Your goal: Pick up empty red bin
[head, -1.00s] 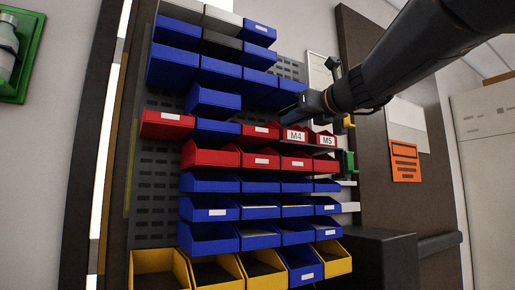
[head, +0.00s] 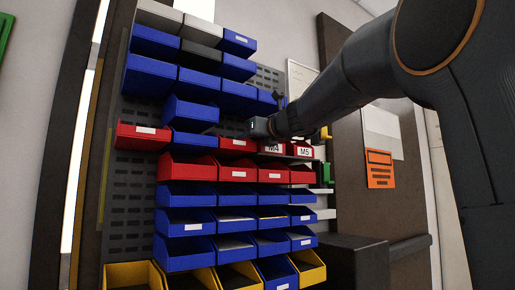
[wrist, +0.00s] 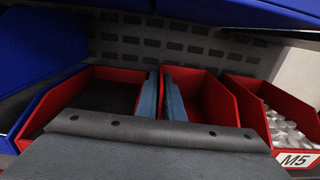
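My gripper (head: 256,127) is at the upper row of red bins in the head view. In the wrist view its two blue-grey fingers (wrist: 161,96) are a narrow gap apart, over the place where two red bins adjoin. I cannot tell whether they touch a wall. The left red bin (wrist: 100,73) has a dark interior and shows nothing inside. The middle red bin (wrist: 215,98) shows no contents, but my gripper hides part of it. The right red bin, labelled M5 (wrist: 296,159), holds pale metal parts. The M4 bin (head: 272,149) is partly behind my gripper in the head view.
Blue bins (head: 198,85) hang close above, and one crowds the wrist view's left side (wrist: 35,60). A lower red row (head: 188,170), blue rows and yellow bins (head: 132,275) lie below. A perforated panel (wrist: 180,38) stands behind. A dark cabinet (head: 345,262) stands lower right.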

